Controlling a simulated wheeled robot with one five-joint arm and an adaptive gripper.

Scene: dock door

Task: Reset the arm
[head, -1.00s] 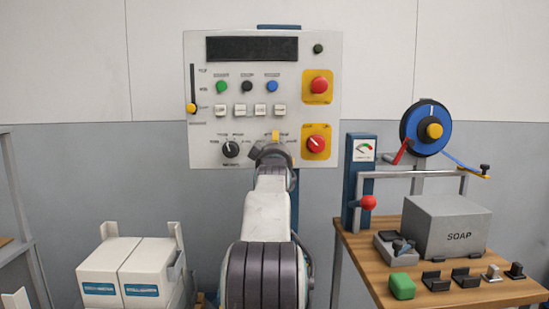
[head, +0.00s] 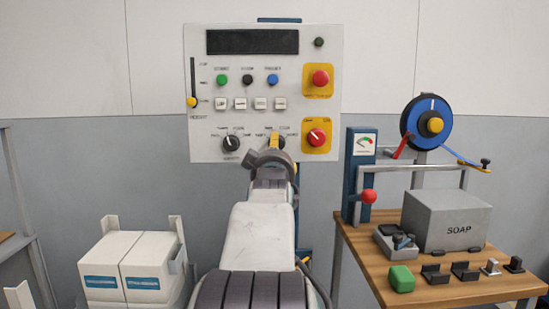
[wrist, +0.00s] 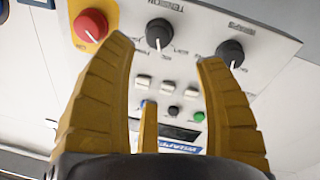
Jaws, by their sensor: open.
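My gripper (head: 275,143) is in front of the lower middle of the white control panel (head: 215,70), at the end of my arm. In the wrist view my gripper (wrist: 165,55) is open, its yellow fingers spread with nothing between them. Past the fingers the panel appears turned over, with a red knob (wrist: 91,25) on a yellow plate, two black dials (wrist: 159,33), white buttons and small round buttons. In the head view my gripper partly hides the right-hand dial. Whether a fingertip touches the panel I cannot tell.
A wooden table (head: 440,292) at right carries a grey SOAP box (head: 445,220), a green block (head: 401,279) and small black parts. A blue reel (head: 425,124) stands behind. White boxes (head: 150,265) sit at lower left. The wall beside the panel is bare.

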